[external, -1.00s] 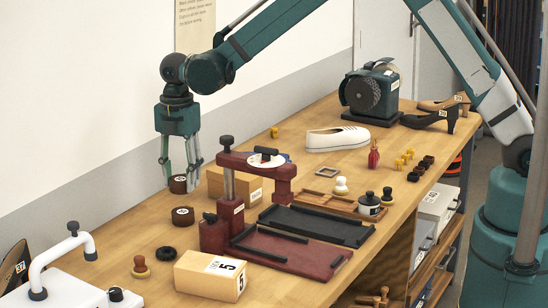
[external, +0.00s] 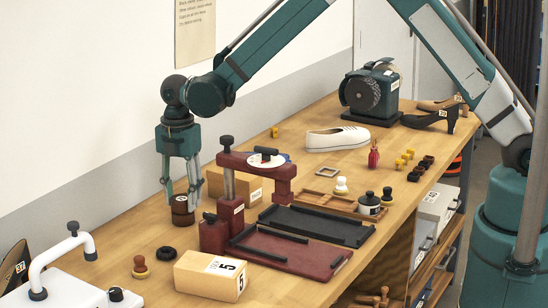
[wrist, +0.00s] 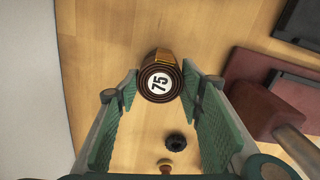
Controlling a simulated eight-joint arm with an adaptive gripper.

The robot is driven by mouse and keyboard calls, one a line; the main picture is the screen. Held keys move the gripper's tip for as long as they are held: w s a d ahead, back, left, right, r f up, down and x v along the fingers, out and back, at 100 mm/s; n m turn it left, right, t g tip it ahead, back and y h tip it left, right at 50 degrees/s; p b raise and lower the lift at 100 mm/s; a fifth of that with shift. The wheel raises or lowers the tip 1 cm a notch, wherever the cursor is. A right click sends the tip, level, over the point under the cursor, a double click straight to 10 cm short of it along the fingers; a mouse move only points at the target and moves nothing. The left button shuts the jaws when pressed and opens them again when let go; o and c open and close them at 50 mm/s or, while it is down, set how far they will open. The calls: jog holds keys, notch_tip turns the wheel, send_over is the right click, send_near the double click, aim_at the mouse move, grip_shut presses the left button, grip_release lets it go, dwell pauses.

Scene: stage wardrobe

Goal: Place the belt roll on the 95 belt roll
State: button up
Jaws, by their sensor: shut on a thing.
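My gripper (external: 181,207) points down at the left back of the bench and is shut on a dark brown belt roll (external: 180,203). In the wrist view this roll (wrist: 160,83) sits between the fingertips, with a white label reading 75 facing up and a brass-coloured piece at its edge. A second dark brown roll (external: 184,220) stands on the bench directly under the held one. The two look stacked with no clear gap, but I cannot tell whether they touch. The lower roll's top label is covered now.
A dark red press (external: 228,200) stands close to the right of my gripper, with a wooden box (external: 240,187) behind it. The wall is behind left.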

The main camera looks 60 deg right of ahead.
aim_at(182, 198)
jog(key=shift+f, duration=0.35)
jog(key=o, duration=1)
jog(key=shift+r, duration=0.1)
jog(key=shift+c, duration=0.2)
jog(key=shift+r, duration=0.1)
notch_tip(182, 198, up, 12)
dwell(0.7)
